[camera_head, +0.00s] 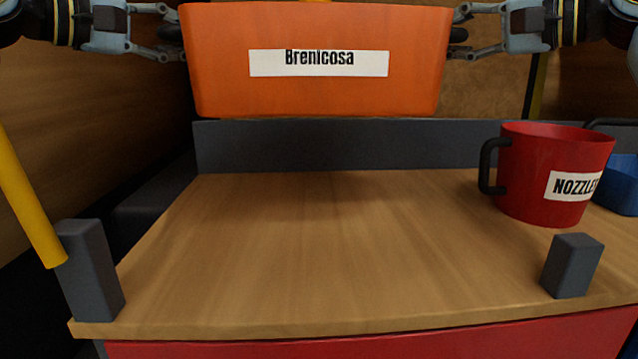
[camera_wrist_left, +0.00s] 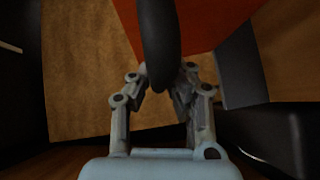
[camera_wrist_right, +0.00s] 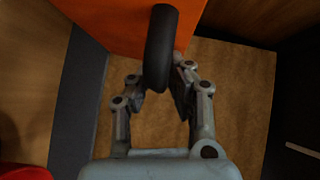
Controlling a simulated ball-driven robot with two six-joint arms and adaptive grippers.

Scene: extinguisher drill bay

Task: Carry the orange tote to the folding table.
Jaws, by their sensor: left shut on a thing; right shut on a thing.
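The orange tote (camera_head: 320,95) is at the top middle of the head view, level, with a white label reading "Brenicosa". No surface is clearly seen touching the tote's underside. I cannot identify the folding table for certain.
A wooden top (camera_head: 320,250) with a red front lies before me, its middle clear. A grey board (camera_head: 330,145) runs along its back, just below the tote in view. Grey posts (camera_head: 90,270) (camera_head: 572,265) stand at the front. A red mug (camera_head: 525,165) and blue container (camera_head: 618,185) are right.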

